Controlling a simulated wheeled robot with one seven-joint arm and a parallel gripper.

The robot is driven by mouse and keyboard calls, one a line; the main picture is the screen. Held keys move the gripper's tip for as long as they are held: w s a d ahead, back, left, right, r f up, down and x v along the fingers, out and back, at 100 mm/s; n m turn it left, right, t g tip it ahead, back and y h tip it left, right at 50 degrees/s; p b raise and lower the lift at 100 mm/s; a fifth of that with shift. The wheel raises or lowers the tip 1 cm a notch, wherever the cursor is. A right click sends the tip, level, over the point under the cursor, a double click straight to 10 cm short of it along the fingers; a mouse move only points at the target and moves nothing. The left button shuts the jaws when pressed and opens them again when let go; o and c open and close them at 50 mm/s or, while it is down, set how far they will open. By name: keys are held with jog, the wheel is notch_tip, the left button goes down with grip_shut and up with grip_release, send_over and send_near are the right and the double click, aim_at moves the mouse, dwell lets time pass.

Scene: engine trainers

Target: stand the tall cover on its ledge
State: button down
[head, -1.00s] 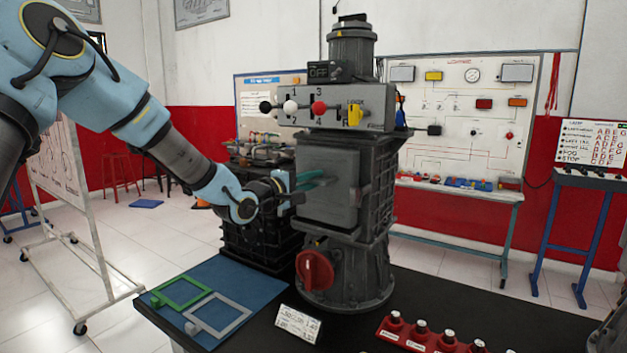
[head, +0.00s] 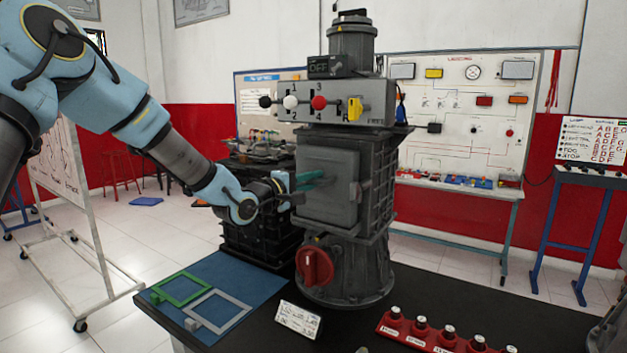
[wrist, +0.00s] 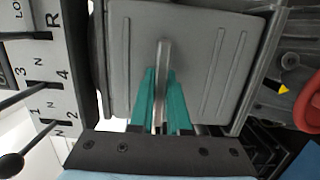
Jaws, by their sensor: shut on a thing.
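The tall cover (head: 335,205) is a grey upright plate at the front of the dark gearbox housing (head: 378,180), below the shift panel. In the wrist view the cover (wrist: 205,65) shows raised ribs and an upright bar handle (wrist: 163,75) in its middle. My gripper (head: 318,179) comes from the left, and its teal fingers (wrist: 160,100) are shut on the handle from both sides. The cover stands about upright against the housing. Its ledge is hidden behind or below it, and I cannot tell whether its lower edge rests there.
The shift panel (head: 335,108) with several knobs juts out just above the cover. A red rotary knob (head: 314,266) sticks out below. A blue mat (head: 215,271) with green and grey frames lies at front left.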

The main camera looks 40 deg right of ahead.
jog(key=shift+r, duration=0.15)
jog(key=c, duration=0.8)
grip_release()
jog(key=shift+f, duration=0.25)
jog(key=s+a+b, duration=0.1)
jog(key=a+b, duration=0.2)
jog(key=a, duration=0.7)
jog(key=shift+a, duration=0.4)
jog(key=shift+r, duration=0.1)
jog(key=w+a+f+t+y, duration=0.2)
jog(key=w+a+f+y, duration=0.25)
jog(key=a, duration=0.35)
jog(key=w+a+f+m+t+y, duration=0.1)
jog(key=w+a+f+y, duration=0.3)
jog(key=a, duration=0.5)
jog(key=w+a+f+t+y, duration=0.25)
jog(key=a+f+y, duration=0.2)
jog(key=a, duration=0.35)
jog(key=s+a+f+g+y, duration=0.1)
jog(key=s+a+g, duration=0.1)
jog(key=s+a, duration=0.2)
jog(key=s+a+f+m+g+y, duration=0.1)
jog(key=s+a, duration=0.3)
jog(key=a, duration=0.7)
jog(key=s+a+f+g+y, duration=0.1)
jog(key=s+a, duration=0.3)
jog(key=a, duration=0.4)
jog(key=shift+s+f+g+y, duration=0.25)
jog(key=shift+g+y, duration=0.6)
jog(key=shift+y, duration=0.05)
